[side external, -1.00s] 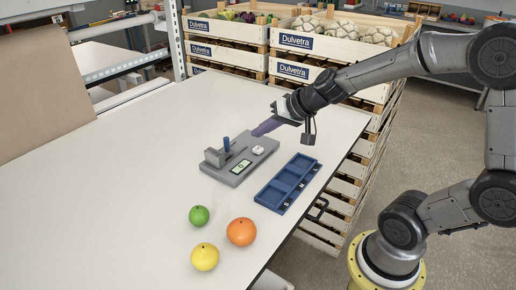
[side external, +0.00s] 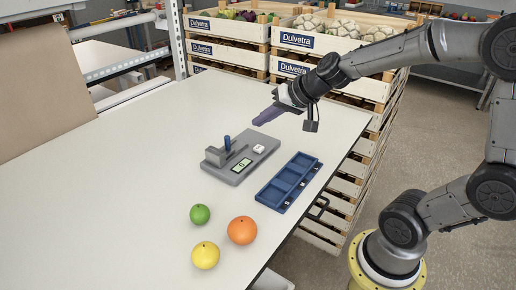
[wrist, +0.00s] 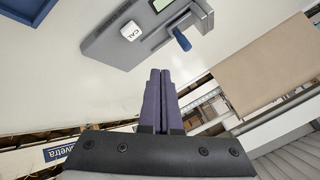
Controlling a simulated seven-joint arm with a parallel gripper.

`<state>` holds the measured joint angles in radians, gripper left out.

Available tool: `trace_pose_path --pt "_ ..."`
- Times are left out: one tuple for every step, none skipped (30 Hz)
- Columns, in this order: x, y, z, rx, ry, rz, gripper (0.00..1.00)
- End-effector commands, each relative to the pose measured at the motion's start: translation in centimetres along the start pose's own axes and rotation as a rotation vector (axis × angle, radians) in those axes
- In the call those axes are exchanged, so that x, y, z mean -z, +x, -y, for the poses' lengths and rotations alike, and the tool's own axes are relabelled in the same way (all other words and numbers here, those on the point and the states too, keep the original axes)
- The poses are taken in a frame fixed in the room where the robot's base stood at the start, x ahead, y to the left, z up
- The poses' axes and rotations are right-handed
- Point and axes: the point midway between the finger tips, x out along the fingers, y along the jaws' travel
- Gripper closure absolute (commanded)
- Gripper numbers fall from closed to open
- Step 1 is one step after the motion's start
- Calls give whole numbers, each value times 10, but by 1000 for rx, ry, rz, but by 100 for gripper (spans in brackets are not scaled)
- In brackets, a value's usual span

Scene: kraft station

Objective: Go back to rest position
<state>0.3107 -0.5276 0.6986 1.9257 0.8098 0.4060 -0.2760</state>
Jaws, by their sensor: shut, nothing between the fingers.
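My gripper (side external: 268,117) is above the table to the upper right of the grey measuring device, apart from it. Its purple fingers are shut together with nothing between them; they also show in the wrist view (wrist: 159,75). The grey device (side external: 234,172) has a small display, a blue upright post and a white block (side external: 259,149) on it.
A blue compartment tray (side external: 287,183) lies near the table's right edge and looks empty. A green fruit (side external: 200,214), an orange fruit (side external: 242,230) and a yellow fruit (side external: 205,255) sit at the front. Stacked produce crates (side external: 300,42) stand behind the table. The table's left side is clear.

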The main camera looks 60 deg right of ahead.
Motion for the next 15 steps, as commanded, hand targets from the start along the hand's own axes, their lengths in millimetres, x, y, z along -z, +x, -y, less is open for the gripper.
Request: trace_pose_path --pt "-1 0 2 4 -5 2 100" --pt "-2 -1 6 11 -13 3 100" --pt "-1 -5 14 26 -27 -6 100" --pt "-1 -11 22 42 -42 -14 100" --pt "-2 -20 32 59 -68 -24 100" --pt "-7 -33 44 80 -120 -29 100" --pt "-14 -44 51 93 -165 -25 100" --pt "-22 -55 58 105 -215 -18 100" --pt "-36 -71 63 116 -283 -2 100" --pt "-48 -82 65 119 -335 14 100" --pt "-60 -93 64 118 -386 30 100" --pt "-76 -106 60 110 -450 54 100" --pt "-87 -116 54 100 -497 72 100" --pt "-98 -124 47 84 -539 90 100" --pt "-110 -133 36 59 -590 113 100"
